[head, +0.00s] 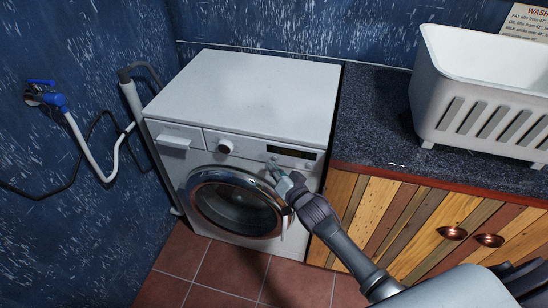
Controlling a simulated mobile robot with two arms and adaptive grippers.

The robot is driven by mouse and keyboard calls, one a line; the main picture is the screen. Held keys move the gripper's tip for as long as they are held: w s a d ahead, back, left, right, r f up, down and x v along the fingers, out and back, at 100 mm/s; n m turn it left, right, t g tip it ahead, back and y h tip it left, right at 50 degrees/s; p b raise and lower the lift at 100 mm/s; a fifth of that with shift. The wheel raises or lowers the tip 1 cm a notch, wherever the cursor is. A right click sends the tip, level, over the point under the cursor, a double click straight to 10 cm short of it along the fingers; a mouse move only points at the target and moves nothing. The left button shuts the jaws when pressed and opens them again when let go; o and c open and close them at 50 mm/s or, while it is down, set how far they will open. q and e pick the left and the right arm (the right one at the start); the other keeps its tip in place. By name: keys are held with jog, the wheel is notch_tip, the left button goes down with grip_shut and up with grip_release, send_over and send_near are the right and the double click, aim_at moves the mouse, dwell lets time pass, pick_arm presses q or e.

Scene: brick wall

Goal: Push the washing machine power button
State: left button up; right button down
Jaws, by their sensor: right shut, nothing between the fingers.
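A white washing machine (245,95) stands against the blue wall, its round door (238,205) closed. Its front panel has a detergent drawer (175,142) at the left, a dial (226,147) in the middle and a dark display (291,152) at the right. My right gripper (273,168) is shut and empty, with its fingertips at the panel just below and left of the display. The fingertips hide that part of the panel, so I cannot tell whether they touch the power button. My left gripper is not in view.
A dark countertop (378,125) over a striped wooden cabinet (400,215) adjoins the machine at the right. A white slotted basket (475,115) stands on it. A blue tap (50,99) with a hose is on the left wall. Tiled floor (220,272) lies in front.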

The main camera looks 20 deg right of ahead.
jog(key=s+a+p, duration=0.2)
jog(key=s+a, duration=0.1)
jog(key=s, duration=0.2)
jog(key=shift+a+p, duration=0.2)
jog(key=shift+p, duration=0.2)
dwell(1.4)
